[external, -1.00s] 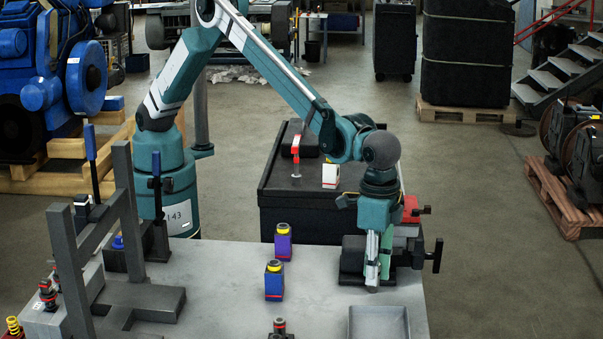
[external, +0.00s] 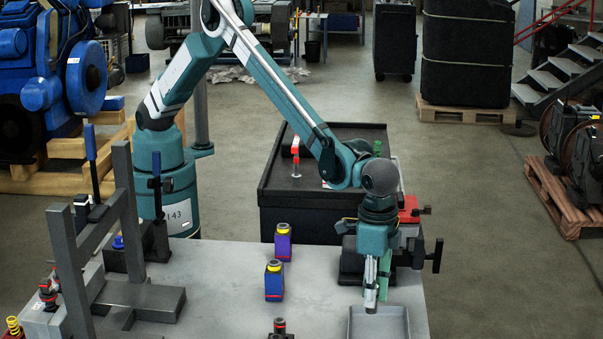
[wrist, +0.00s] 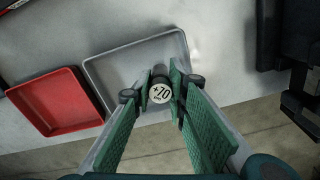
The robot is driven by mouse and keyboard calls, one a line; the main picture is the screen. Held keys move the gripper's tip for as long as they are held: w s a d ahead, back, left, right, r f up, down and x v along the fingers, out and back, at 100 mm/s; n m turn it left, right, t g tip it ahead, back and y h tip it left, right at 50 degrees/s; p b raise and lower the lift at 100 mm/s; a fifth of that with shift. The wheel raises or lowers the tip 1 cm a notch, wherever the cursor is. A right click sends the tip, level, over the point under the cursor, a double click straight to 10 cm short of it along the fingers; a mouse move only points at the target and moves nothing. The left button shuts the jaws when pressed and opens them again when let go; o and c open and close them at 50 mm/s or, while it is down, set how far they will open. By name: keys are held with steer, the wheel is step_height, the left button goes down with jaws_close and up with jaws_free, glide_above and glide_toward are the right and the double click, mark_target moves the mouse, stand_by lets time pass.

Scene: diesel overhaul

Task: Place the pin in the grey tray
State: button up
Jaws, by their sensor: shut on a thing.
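I cannot make the pin out clearly in the external view. The grey tray (external: 396,325) is at the bottom edge of the external view, with my fingertips at its back rim. In the wrist view the tray (wrist: 118,68) is empty where visible, and the pin appears by its lower right rim. I cannot tell the height.
A red tray (wrist: 48,100) lies left of the grey tray. A dark vise (external: 408,255) stands close behind and right of my gripper. Purple (external: 283,243) and blue (external: 274,282) yellow-topped blocks stand on the table to the left. A grey frame (external: 125,200) stands farther left.

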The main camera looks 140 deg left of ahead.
steer(key=shift+f, duration=0.25)
steer(key=shift+f, duration=1.75)
steer(key=shift+f, duration=0.15)
steer(key=o, duration=1)
steer(key=shift+r, duration=0.2)
step_height(320, 180, up, 12)
steer(key=shift+f, duration=0.1)
steer(key=shift+r, duration=0.2)
